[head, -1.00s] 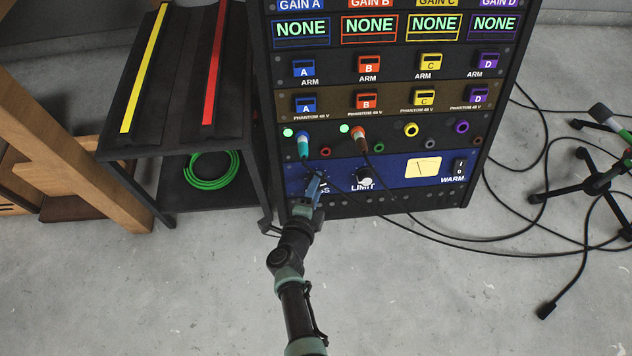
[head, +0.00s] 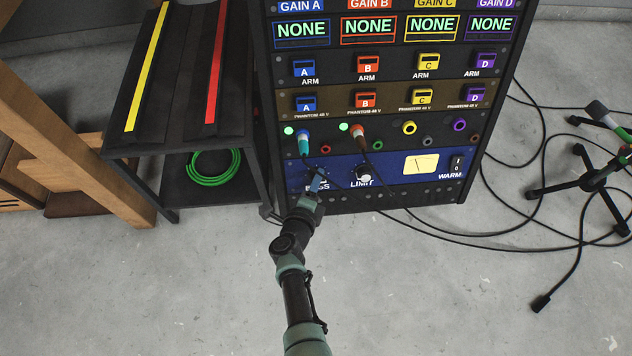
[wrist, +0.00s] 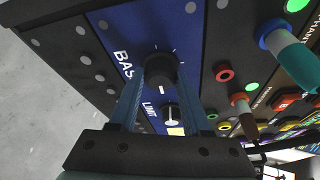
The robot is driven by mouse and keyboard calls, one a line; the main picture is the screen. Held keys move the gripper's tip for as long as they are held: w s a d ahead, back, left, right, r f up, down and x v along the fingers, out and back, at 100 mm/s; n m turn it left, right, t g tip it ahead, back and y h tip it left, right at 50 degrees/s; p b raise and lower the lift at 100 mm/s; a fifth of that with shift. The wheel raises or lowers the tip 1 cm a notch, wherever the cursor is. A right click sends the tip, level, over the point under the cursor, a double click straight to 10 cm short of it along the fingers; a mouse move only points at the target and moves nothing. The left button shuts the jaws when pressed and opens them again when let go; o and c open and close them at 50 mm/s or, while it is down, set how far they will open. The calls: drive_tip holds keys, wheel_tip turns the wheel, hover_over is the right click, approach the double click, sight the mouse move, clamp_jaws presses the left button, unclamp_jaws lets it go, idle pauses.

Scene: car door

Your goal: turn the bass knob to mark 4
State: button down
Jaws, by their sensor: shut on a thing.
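The bass knob (wrist: 160,69) is a black round knob with a white pointer line on the blue panel, beside the word BASS. Small white marks show on the panel around it; their numbers are not readable. My gripper (wrist: 158,78) has its two blue fingers on either side of the knob, shut on it. In the head view my gripper (head: 315,184) reaches the lower left of the rack's blue panel (head: 395,170) and hides most of the knob.
The limit knob (head: 364,174) sits to the right on the same panel. Cables plugged in above, with a teal plug (head: 304,143) and an orange plug (head: 359,140), hang down past the panel. A black shelf (head: 185,75) stands left of the rack.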

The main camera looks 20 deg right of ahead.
drive_tip(key=shift+c, duration=1.8)
unclamp_jaws()
drive_tip(key=p+v, duration=0.9)
drive_tip(key=v, duration=0.4)
